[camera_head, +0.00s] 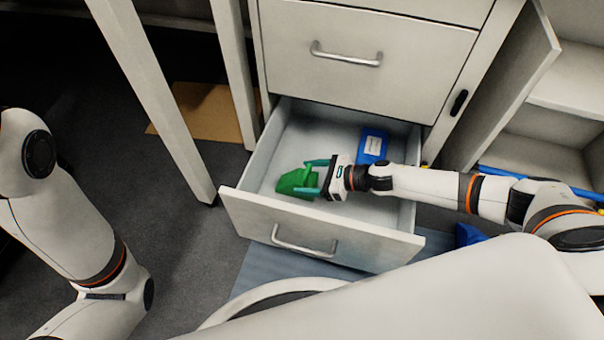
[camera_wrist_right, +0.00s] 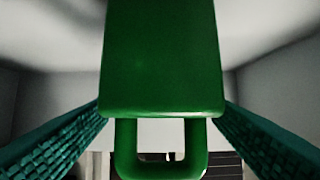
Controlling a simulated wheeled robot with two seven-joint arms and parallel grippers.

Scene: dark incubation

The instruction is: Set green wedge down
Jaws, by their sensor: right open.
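The green wedge (camera_head: 294,182) is inside the open bottom drawer (camera_head: 262,170), toward its left side. It has a looped handle that faces my right wrist camera (camera_wrist_right: 160,150). My right gripper (camera_head: 312,177) reaches into the drawer from the right, its teal fingers on either side of the wedge. The gripper is open; in the right wrist view the wedge (camera_wrist_right: 162,60) fills the middle between the fingers. I cannot tell whether the wedge rests on the drawer floor. My left arm shows at the left, but its gripper is out of view.
A blue object with a white label (camera_head: 373,146) lies at the drawer's back right. Closed drawers (camera_head: 365,60) stand above. An open cabinet door (camera_head: 510,85) and shelves are at the right. A brown board (camera_head: 210,112) lies on the floor behind the table leg (camera_head: 160,100).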

